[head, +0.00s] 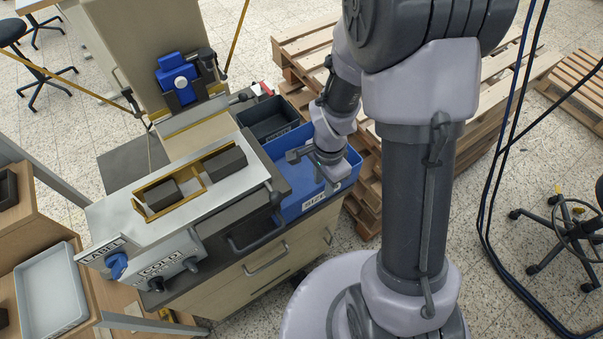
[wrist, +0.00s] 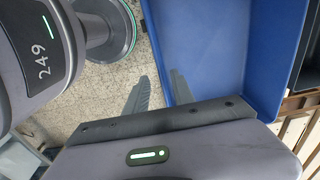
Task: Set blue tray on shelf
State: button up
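The blue tray (head: 291,211) sits on the right side of the machine's bench, with a white label on its front wall. In the wrist view the blue tray (wrist: 215,50) fills the upper right and looks empty. My gripper (head: 322,178) is over the tray's right part. In the wrist view my gripper (wrist: 160,78) has its two fingers apart, close to the tray's near wall, one on the floor side and one over the tray side. I cannot tell whether they touch it. The wooden shelf unit (head: 35,228) stands at the lower left.
A dark grey bin (head: 270,118) stands behind the blue tray. A light grey tray (head: 50,290) lies on the shelf unit. The stamping machine (head: 180,200) stands between the shelf unit and the blue tray. Wooden pallets (head: 300,50) are stacked behind, and cables hang at right.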

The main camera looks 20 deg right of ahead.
jog(key=b, duration=0.2)
send_over(320, 203)
jog(key=f, duration=0.4)
jog(key=shift+w+d+f, duration=0.15)
jog(key=shift+w+f, duration=0.05)
jog(key=shift+f, duration=0.2)
jog(key=shift+r, duration=0.15)
grip_shut()
dwell(0.5)
